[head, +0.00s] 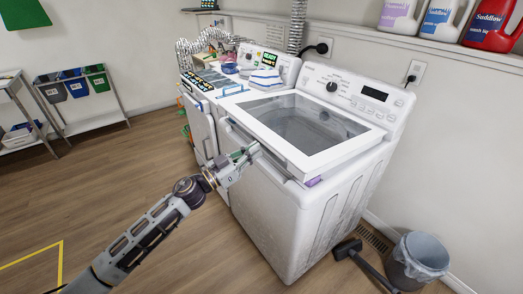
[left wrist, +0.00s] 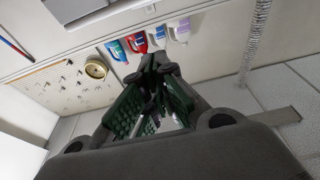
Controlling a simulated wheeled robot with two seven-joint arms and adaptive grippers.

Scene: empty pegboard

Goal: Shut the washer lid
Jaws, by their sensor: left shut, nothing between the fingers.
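The white washer (head: 330,215) stands in the middle of the head view. Its lid (head: 358,148), a white frame around a glass window, lies nearly flat over the top, with the dark drum showing through the glass. A dark line shows below the lid's front edge; I cannot tell whether the lid is fully down. My left gripper (head: 256,150) is shut and empty at the front edge of the lid, left of its middle. I cannot tell whether it touches. In the left wrist view its fingertips (left wrist: 155,62) are together. My right gripper is not in view.
A second white machine (head: 201,130) stands left of the washer, with boxes and small items on it. Detergent bottles (head: 450,22) stand on the wall shelf. A grey bin (head: 418,262) and a black-headed tool (head: 348,248) are on the floor at right. The floor at left is mostly clear.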

